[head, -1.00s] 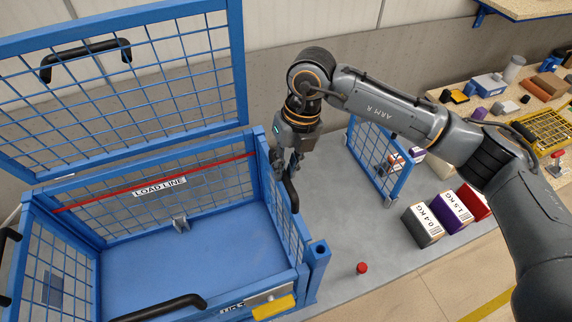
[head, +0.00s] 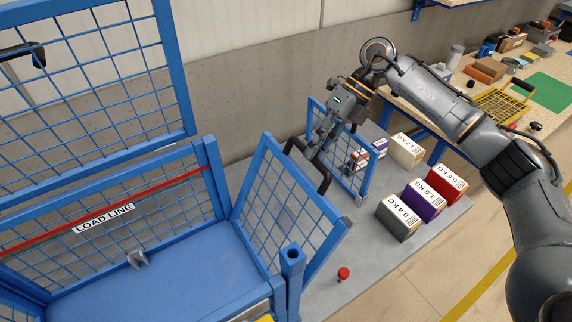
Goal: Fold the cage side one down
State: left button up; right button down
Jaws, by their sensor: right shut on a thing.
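The blue cage (head: 222,180) stands at the lower left with a LOAD LINE sign (head: 104,219) and a red line on its back wall. Its right side panel (head: 283,205), blue mesh with a black handle (head: 318,171), leans outward to the right, partly folded. My right gripper (head: 314,152) is shut on that handle at the panel's upper edge. Another blue mesh panel (head: 341,150) stands upright behind it on the grey platform. My left gripper does not show.
Weight boxes, grey (head: 399,219), purple (head: 423,199), red (head: 449,184) and cream (head: 407,148), stand on the platform (head: 380,262) right of the leaning panel. A red knob (head: 343,273) is near the front edge. A cluttered workbench (head: 455,115) is at the back right.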

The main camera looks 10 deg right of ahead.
jog(key=w+d+f+b, duration=0.2)
jog(key=d+f, duration=0.1)
jog(key=d, duration=0.2)
jog(key=shift+d+f+y, duration=0.15)
jog(key=shift+d+y, duration=0.15)
jog(key=shift+d, duration=0.1)
jog(key=c, duration=1.3)
grip_release()
jog(key=v, duration=1.2)
